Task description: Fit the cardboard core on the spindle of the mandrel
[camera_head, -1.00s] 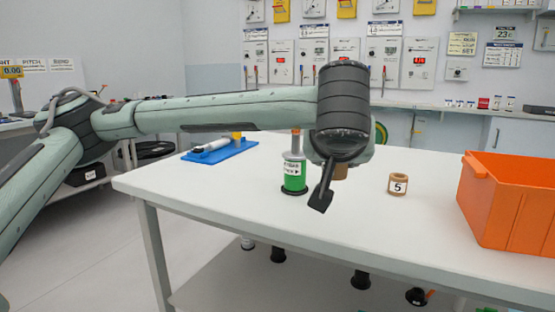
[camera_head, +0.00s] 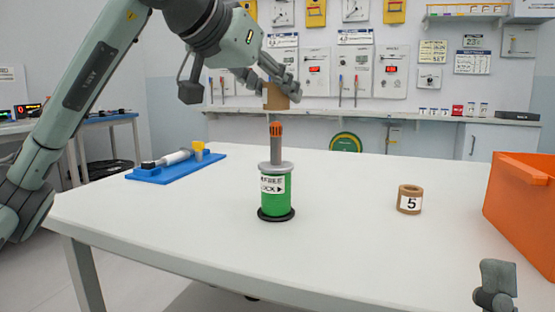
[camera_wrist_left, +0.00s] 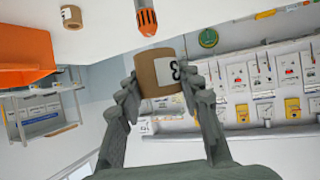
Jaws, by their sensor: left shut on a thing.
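The mandrel (camera_head: 276,195) stands upright on the white table, with a green body, a grey collar and a grey spindle (camera_head: 275,146) with an orange ribbed tip. My left gripper (camera_head: 278,88) is shut on a brown cardboard core (camera_head: 271,99), held in the air above the tip with a small gap. In the left wrist view the core (camera_wrist_left: 155,74) sits between both fingers, its numbered label partly hidden, and the orange spindle tip (camera_wrist_left: 146,22) is apart from it. A grey part of my right gripper (camera_head: 496,287) shows at the lower right; its fingers are not clear.
A second cardboard core marked 5 (camera_head: 410,203) stands on the table (camera_head: 340,260) right of the mandrel. An orange crate (camera_head: 525,205) is at the right. A blue tray (camera_head: 180,168) with a white tube lies at the back left. The table around the mandrel is clear.

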